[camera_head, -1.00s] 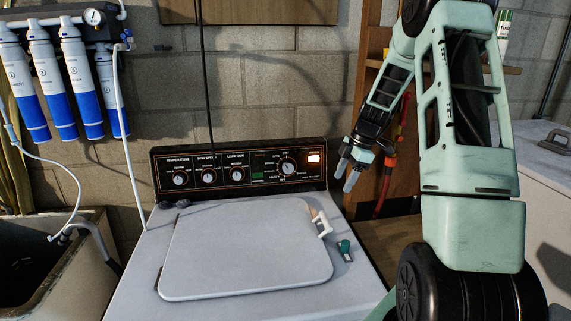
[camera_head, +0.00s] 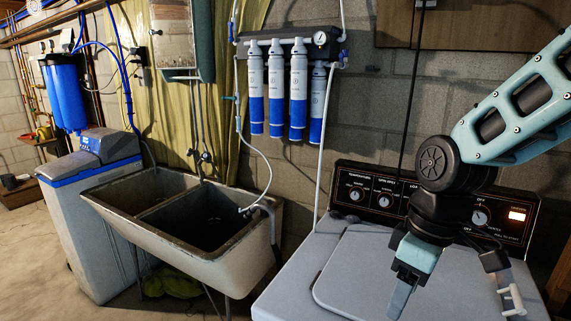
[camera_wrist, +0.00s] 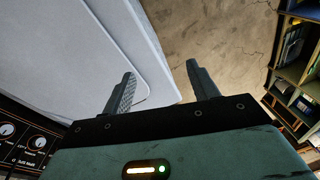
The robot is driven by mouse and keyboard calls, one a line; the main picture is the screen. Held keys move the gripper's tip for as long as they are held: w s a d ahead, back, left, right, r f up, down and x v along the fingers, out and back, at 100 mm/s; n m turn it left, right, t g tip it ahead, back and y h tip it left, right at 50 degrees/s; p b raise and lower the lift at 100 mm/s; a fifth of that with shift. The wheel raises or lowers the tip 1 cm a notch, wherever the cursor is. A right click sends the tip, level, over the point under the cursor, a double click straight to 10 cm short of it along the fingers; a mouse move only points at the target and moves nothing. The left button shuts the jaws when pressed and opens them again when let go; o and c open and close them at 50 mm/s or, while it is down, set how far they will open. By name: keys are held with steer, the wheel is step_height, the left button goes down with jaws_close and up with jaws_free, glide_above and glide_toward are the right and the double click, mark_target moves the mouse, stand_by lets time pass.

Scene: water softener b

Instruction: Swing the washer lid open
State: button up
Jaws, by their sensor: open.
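The washer (camera_head: 290,285) has a pale, flat lid (camera_head: 350,268) lying shut on its top. In the head view my arm crosses in front of the lid's right part and hides it. My gripper (camera_wrist: 158,80) is open, with nothing between its two fingers in the wrist view. In the head view it points down in front of the lid; I cannot tell whether it touches. The washer's white top (camera_wrist: 50,60) fills the upper left of the wrist view, beside the left finger.
The control panel (camera_head: 365,193) stands behind the lid. A double sink (camera_head: 240,265) is left of the washer, with filter cartridges (camera_head: 298,90) on the wall above. Bare floor (camera_wrist: 205,30) and a shelf of items (camera_wrist: 295,60) show in the wrist view.

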steer(key=s+a+f+m+h, duration=0.1)
steer(key=s+a, duration=0.5)
steer(key=s, duration=0.6)
steer(key=shift+s, duration=0.6)
steer(key=c, duration=0.4)
steer(key=w+d+r+m+h, duration=0.1)
steer(key=w+d+m, duration=0.3)
steer(key=w+d, duration=0.55)
steer(key=w+d+m, duration=0.5)
steer(key=w+d, duration=0.2)
steer(key=w, duration=0.5)
steer(key=m+g+h, duration=0.1)
steer(key=m+h, duration=0.1)
steer(key=m, duration=0.3)
glide_above(520, 300)
steer(key=w+a, duration=0.2)
steer(key=a, duration=0.1)
steer(key=p+x, duration=0.3)
steer(key=x, duration=1.3)
steer(key=shift+a+f, duration=0.1)
steer(key=shift+f, duration=0.25)
